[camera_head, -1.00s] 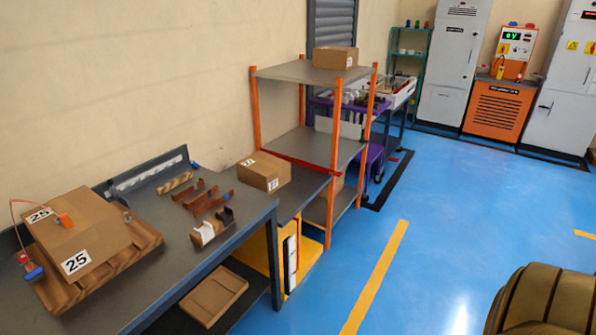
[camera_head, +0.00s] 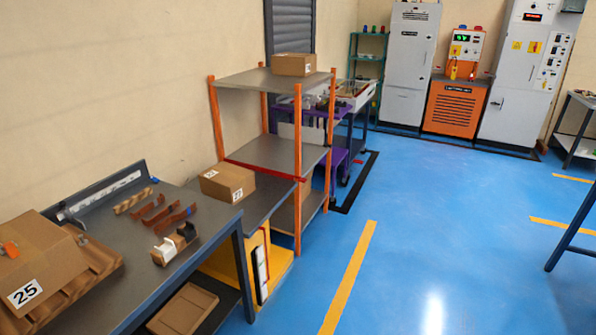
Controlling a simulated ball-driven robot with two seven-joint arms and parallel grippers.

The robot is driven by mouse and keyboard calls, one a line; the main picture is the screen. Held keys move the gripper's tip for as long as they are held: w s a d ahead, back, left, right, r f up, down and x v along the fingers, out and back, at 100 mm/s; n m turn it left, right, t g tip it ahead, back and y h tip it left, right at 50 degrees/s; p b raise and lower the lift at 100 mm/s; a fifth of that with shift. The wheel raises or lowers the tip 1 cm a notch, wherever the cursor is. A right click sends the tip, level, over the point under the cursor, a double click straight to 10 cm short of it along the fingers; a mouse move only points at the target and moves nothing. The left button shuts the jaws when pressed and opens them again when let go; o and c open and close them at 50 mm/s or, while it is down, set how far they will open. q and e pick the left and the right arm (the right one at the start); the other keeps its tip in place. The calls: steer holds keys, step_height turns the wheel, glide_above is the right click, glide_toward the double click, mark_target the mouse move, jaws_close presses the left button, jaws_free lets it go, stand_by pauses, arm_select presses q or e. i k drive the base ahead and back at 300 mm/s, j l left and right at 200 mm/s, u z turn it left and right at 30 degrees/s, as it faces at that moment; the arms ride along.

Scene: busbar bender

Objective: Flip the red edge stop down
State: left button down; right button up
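A thin red strip (camera_head: 265,171) runs along the near left edge of the middle shelf on the orange-posted rack (camera_head: 262,80). It may be the red edge stop; at this distance I cannot tell whether it is raised or folded down. A cardboard box (camera_head: 228,182) sits on the grey surface just in front of it. Neither of my grippers is in view.
A grey workbench (camera_head: 122,262) at the left holds bent copper-coloured bars (camera_head: 160,212) and a large carton (camera_head: 40,265) labelled 25. Blue floor (camera_head: 430,230) is open in the middle. Dark table legs (camera_head: 572,235) stand at the right edge. Cabinets (camera_head: 410,65) stand at the back.

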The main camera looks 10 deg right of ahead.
mark_target(251, 166)
steer(key=i+l, duration=0.2)
steer(key=i, duration=0.25)
steer(key=i+l, duration=0.15)
steer(key=i, duration=0.35)
steer(key=i+l, duration=0.2)
steer(key=i, duration=0.25)
steer(key=i+l, duration=0.2)
steer(key=i, duration=0.3)
steer(key=i+l, duration=0.15)
steer(key=i, duration=0.3)
steer(key=i+l, duration=0.2)
steer(key=i, duration=0.3)
steer(key=i+l, duration=0.2)
steer(key=i, duration=0.25)
steer(key=j+u, duration=0.05)
